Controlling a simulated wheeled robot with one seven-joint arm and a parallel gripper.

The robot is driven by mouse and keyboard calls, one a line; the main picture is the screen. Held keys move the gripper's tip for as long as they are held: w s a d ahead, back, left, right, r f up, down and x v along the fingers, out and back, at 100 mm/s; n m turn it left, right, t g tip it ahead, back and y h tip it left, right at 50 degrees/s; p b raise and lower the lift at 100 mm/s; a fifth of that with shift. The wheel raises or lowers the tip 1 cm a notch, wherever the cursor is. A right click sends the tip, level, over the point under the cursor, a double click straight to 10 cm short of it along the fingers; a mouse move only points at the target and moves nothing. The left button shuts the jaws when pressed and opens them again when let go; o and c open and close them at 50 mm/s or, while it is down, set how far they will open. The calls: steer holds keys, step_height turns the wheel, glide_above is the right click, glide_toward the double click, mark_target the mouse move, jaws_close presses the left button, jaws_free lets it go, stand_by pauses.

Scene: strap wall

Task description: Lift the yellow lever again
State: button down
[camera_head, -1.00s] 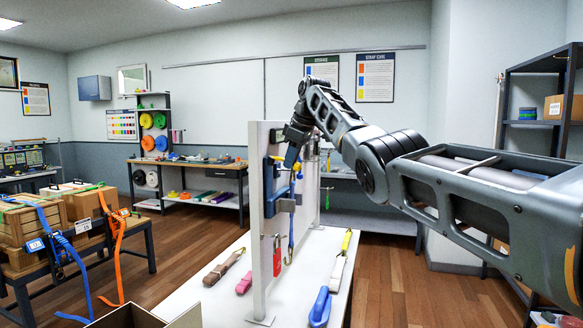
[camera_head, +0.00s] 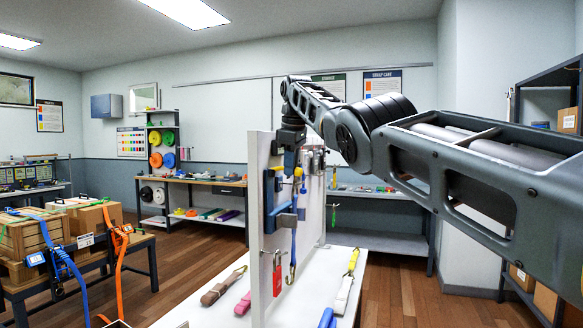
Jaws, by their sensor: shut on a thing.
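An upright white board (camera_head: 259,235) stands on a white table, seen nearly edge-on. A blue bracket (camera_head: 281,214) is fixed at its edge. A small yellow part (camera_head: 298,172), apparently the yellow lever, shows close to the board above the bracket. My gripper (camera_head: 291,160) points down beside the board, just at this yellow part, and is shut on it. The fingers and the board's fittings hide most of the lever, so its angle cannot be told. A blue strap with a hook (camera_head: 292,272) hangs below.
Boxes with blue and orange straps (camera_head: 85,220) stand at left. Grey fittings (camera_head: 314,160) sit close right of my gripper.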

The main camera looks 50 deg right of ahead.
steer(key=shift+s+d+f, duration=0.1)
steer(key=shift+s+f, duration=0.05)
steer(key=shift+f, duration=0.15)
steer(key=c, duration=1.4)
jaws_free()
steer(key=shift+o, duration=1.1)
steer(key=shift+r, duration=0.15)
steer(key=p+v, duration=0.1)
steer(key=v, duration=0.6)
steer(key=shift+r, duration=0.35)
